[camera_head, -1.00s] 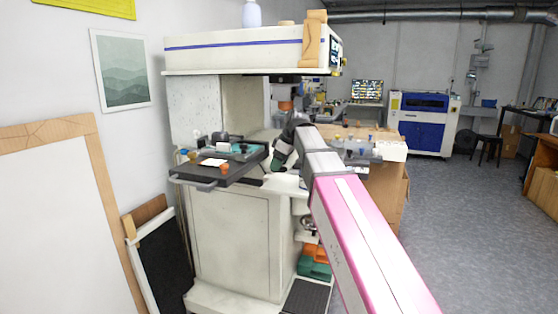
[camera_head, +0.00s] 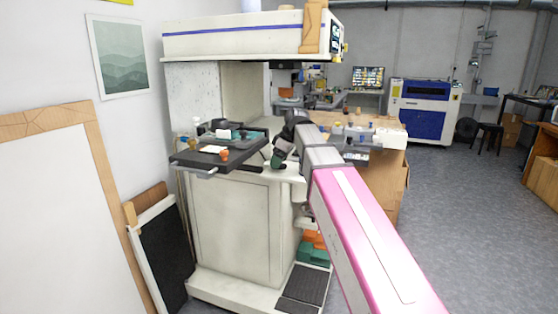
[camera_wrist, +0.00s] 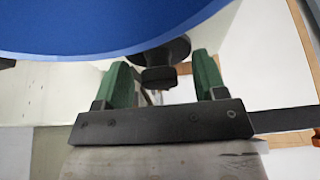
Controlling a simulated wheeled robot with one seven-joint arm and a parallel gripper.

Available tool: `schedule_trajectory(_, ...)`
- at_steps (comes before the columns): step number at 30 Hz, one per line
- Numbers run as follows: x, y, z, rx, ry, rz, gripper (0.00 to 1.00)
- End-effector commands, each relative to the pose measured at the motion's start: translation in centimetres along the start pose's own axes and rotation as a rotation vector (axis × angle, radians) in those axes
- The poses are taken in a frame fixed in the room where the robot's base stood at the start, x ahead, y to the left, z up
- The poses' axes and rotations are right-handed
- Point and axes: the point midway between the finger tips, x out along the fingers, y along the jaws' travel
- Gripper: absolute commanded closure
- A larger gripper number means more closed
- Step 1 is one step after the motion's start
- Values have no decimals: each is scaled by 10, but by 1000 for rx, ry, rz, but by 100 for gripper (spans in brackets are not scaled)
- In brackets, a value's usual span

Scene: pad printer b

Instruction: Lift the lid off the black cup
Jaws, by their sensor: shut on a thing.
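In the wrist view my gripper (camera_wrist: 158,62) shows two green fingers on a black bar. A dark, stepped round knob (camera_wrist: 160,76) sits between the fingertips, and the fingers appear shut on it. A large blue round surface with a paler rim, which seems to be the lid (camera_wrist: 150,22), fills the top of that view very close to the camera; how it joins the knob is hidden. In the head view the green end of my gripper (camera_head: 282,153) is at the printer's right front, partly behind my pink arm. I cannot make out the black cup.
The pad printer (camera_head: 230,225) stands ahead, its dark tray (camera_head: 215,161) carrying small items to the left of my gripper. A framed board (camera_head: 55,200) leans on the left wall. A cardboard-sided bench (camera_head: 385,185) stands behind my arm. Open grey floor (camera_head: 460,220) lies to the right.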

Motion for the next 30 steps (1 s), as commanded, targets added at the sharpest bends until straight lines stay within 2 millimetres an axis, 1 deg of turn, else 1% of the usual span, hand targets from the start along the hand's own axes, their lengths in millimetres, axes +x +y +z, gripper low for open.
schedule_trajectory(10,1,0,0,0,0,0,57)
schedule_trajectory(30,9,0,4,0,0,0,57)
